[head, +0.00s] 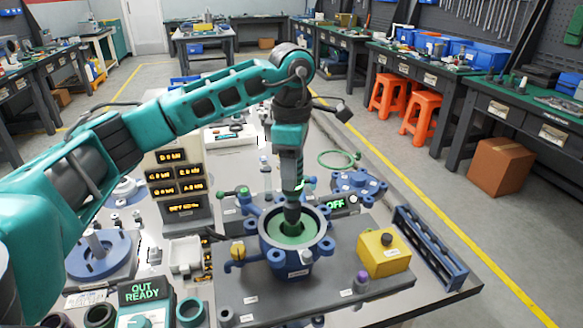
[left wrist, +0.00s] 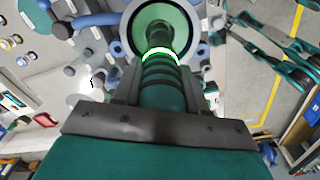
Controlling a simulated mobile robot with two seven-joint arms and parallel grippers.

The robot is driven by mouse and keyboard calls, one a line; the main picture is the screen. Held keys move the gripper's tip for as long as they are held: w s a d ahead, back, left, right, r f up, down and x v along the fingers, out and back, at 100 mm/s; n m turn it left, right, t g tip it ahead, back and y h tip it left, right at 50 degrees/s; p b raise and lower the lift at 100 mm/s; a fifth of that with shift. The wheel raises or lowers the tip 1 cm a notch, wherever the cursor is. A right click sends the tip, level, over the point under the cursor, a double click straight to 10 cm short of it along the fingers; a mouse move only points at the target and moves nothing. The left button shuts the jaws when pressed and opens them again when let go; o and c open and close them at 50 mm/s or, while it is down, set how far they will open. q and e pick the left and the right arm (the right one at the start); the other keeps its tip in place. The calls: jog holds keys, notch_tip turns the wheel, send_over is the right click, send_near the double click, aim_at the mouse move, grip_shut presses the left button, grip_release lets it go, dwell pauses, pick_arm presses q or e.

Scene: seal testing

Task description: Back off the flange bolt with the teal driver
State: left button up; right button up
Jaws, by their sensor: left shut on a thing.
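My left gripper (head: 292,190) points straight down over the blue flanged housing (head: 290,262) on the grey plate. It is shut on the teal driver (left wrist: 163,88), a ridged dark teal cylinder with a glowing green ring, which also shows in the head view (head: 299,186). The driver's lower end reaches into the housing's round green-lined opening, which shows at the top of the left wrist view (left wrist: 187,22). The flange bolt cannot be made out, and the driver's tip contact is hidden. My right gripper is not seen.
A yellow box with a black button (head: 384,254) and a blue slotted rack (head: 430,246) stand right of the housing. A display stack (head: 178,186) is at left. A small display reads OFF (head: 337,204). An "OUT READY" unit (head: 146,300) is front left.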

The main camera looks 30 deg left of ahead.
pick_arm(q)
jog(key=shift+f, duration=0.1)
jog(key=shift+r+p, duration=0.6)
jog(key=shift+r, duration=0.1)
jog(key=shift+r+p, duration=1.15)
jog(key=shift+r, duration=0.8)
jog(key=shift+f, duration=0.1)
